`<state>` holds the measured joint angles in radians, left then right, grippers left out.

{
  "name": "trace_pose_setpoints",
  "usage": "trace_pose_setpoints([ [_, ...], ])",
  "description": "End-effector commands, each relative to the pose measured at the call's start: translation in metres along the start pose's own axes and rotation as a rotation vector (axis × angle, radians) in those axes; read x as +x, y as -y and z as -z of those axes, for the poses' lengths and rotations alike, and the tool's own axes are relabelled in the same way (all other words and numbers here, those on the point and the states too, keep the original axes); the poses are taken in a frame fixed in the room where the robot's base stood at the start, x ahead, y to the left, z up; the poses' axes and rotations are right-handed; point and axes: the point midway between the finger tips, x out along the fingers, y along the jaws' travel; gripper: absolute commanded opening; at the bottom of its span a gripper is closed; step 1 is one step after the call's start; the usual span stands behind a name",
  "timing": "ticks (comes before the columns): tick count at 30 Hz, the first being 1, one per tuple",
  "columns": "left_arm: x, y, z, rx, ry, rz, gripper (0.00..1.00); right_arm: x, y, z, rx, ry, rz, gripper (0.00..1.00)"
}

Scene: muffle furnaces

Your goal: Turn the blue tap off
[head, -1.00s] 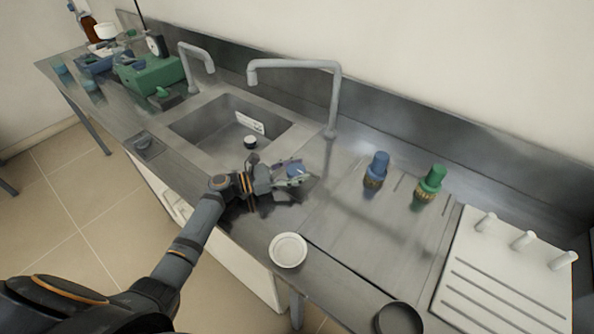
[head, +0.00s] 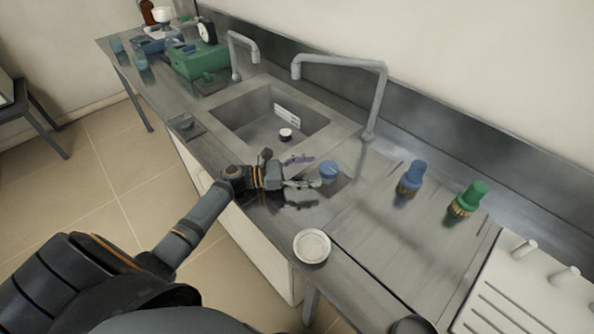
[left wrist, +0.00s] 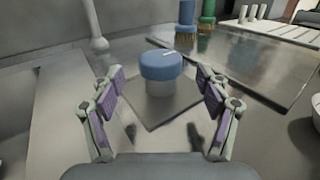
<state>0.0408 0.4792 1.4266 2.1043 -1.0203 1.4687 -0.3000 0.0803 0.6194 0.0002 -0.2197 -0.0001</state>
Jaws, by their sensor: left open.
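The blue tap (head: 329,171) is a round blue knob on a pale, short base, on the steel bench just right of the sink. It shows upright in the centre of the left wrist view (left wrist: 160,67), on a square plate. My left gripper (head: 311,172) is open and empty on the near-left side of the tap. In the left wrist view its two purple-padded fingers stand apart, one to each side of the tap and nearer the camera; I see no contact. My right gripper is not in view.
A sink (head: 262,128) with tall grey spouts (head: 378,95) lies behind and left. A white dish (head: 311,246) sits on the front edge. Blue-topped (head: 411,177) and green-topped (head: 467,198) items stand to the right, beside a white pegged board (head: 530,290). Green equipment (head: 200,60) is far left.

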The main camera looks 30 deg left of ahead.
Motion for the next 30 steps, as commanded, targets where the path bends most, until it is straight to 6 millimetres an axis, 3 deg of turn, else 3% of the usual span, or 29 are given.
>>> trace_pose_setpoints([
  [3,-0.029,0.0,0.001,0.0,-0.006,0.001,0.76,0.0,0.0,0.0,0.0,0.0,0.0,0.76],
  [9,-0.058,0.0,0.001,0.0,-0.002,0.001,0.76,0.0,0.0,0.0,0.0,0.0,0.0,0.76],
  [26,-0.063,0.0,0.0,0.0,0.001,0.0,0.76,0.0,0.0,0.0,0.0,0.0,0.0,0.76],
  [30,-0.063,0.0,-0.014,0.0,0.001,0.0,0.76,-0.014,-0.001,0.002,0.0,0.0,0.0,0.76],
])
